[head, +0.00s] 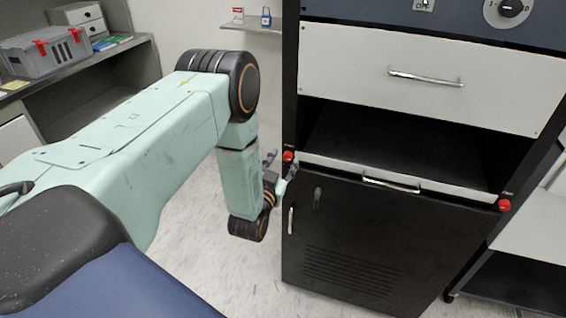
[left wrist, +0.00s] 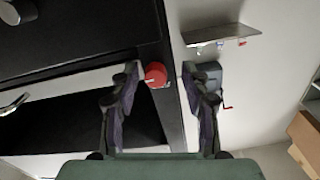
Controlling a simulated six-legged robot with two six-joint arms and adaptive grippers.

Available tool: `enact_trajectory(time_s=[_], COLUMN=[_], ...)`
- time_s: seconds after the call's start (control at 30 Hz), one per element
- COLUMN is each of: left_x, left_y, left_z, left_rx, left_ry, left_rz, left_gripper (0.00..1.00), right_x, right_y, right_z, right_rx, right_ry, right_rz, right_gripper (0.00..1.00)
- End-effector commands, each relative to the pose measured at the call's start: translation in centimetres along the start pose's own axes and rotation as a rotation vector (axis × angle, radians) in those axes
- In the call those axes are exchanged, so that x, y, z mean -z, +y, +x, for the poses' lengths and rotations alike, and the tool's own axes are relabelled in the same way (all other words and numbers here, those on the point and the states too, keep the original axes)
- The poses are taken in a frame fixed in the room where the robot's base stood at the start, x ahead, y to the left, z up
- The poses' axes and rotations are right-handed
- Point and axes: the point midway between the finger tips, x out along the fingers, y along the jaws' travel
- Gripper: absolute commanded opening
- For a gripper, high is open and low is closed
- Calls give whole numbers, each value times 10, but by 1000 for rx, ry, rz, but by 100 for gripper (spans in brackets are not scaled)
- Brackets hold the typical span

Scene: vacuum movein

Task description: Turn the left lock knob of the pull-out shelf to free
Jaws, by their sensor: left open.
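The left lock knob (head: 288,156) is a small red knob on the left post of the black cabinet, at the left end of the pull-out shelf (head: 335,168). In the left wrist view the knob (left wrist: 156,74) lies between the two open fingertips, closer to the left finger. My left gripper (head: 281,168) is open at the knob; I cannot tell whether a finger touches it. It also shows in the left wrist view (left wrist: 160,80). The right lock knob (head: 504,205) is red, at the shelf's right end. My right gripper is not in view.
A white drawer (head: 430,80) is above the shelf opening and a black door (head: 350,240) below it. A small wall shelf (head: 250,27) holds padlocks behind the cabinet's left side. A grey toolbox (head: 45,55) stands on a bench at the left. Floor left of the cabinet is clear.

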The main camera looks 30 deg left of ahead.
Motion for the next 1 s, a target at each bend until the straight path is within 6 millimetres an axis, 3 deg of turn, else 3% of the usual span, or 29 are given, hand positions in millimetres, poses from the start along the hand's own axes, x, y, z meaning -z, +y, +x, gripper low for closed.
enact_trajectory(time_s=[0.2,0.73,1.0], left_x=[1,1,1], left_y=[1,0,1], left_z=[0,0,0], left_rx=[-2,0,-1], left_ry=[1,2,3], left_rz=[0,0,-11], left_gripper=[45,0,0], right_x=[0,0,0], right_y=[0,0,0], right_z=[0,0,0], right_rx=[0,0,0], right_ry=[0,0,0], right_rz=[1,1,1], right_gripper=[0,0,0])
